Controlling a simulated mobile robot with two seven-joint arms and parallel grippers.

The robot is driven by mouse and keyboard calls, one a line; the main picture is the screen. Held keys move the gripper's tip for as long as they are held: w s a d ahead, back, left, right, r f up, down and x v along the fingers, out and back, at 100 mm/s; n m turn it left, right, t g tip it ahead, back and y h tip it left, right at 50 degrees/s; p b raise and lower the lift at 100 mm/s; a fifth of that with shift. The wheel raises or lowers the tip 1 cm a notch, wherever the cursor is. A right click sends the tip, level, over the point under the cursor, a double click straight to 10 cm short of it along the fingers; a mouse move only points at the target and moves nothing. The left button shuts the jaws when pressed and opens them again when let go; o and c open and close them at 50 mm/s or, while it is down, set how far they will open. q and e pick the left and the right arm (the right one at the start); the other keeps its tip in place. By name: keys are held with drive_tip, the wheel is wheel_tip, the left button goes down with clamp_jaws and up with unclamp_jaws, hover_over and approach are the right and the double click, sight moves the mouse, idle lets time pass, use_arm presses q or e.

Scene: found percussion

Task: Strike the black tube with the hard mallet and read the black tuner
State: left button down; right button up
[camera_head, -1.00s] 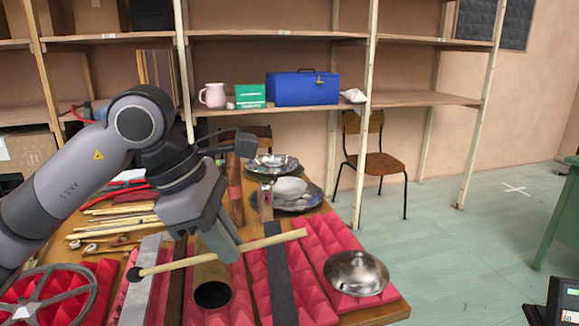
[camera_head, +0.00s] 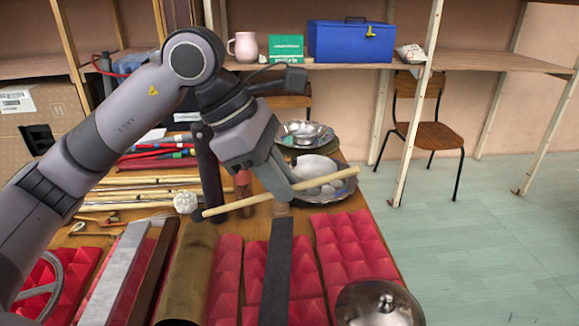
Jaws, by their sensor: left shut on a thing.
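My left gripper (camera_head: 283,193) is shut on the wooden stick of a mallet (camera_head: 325,183). The stick lies nearly level above the table, its right end a little higher. Its small dark head (camera_head: 197,215) is at the left end. A dark, tube-like shape (camera_head: 208,175) shows behind that head; I cannot tell whether they touch or whether this is the black tube. An olive-brown tube (camera_head: 186,280) lies at the front, below the mallet. I cannot make out a black tuner. My right gripper is not in view.
A dark flat bar (camera_head: 276,275) and a pale metal bar (camera_head: 117,275) lie among red foam pads (camera_head: 350,245). A metal lid (camera_head: 379,303) is at front right, metal dishes (camera_head: 305,133) at the back. A pale fluffy ball (camera_head: 186,202) is near the mallet head. Shelves stand behind.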

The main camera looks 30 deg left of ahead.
use_arm(q)
drive_tip(key=shift+s+r, duration=0.1)
drive_tip(key=w+a, duration=0.2)
drive_tip(key=w, duration=0.2)
drive_tip(key=shift+w+a+p, duration=0.1)
drive_tip(key=shift+a+p, duration=0.25)
drive_tip(key=shift+a, duration=0.05)
drive_tip(key=shift+a, duration=0.1)
idle(0.3)
drive_tip(key=w+a+f+m, duration=0.1)
drive_tip(key=w+a+m, duration=0.1)
drive_tip(key=w+a, duration=0.2)
drive_tip(key=s+d+b, duration=0.1)
drive_tip(key=s+d, duration=0.2)
drive_tip(key=s, duration=0.2)
drive_tip(key=shift+s+d+b, duration=0.15)
drive_tip(key=shift+d+b, duration=0.1)
drive_tip(key=shift+b, duration=0.15)
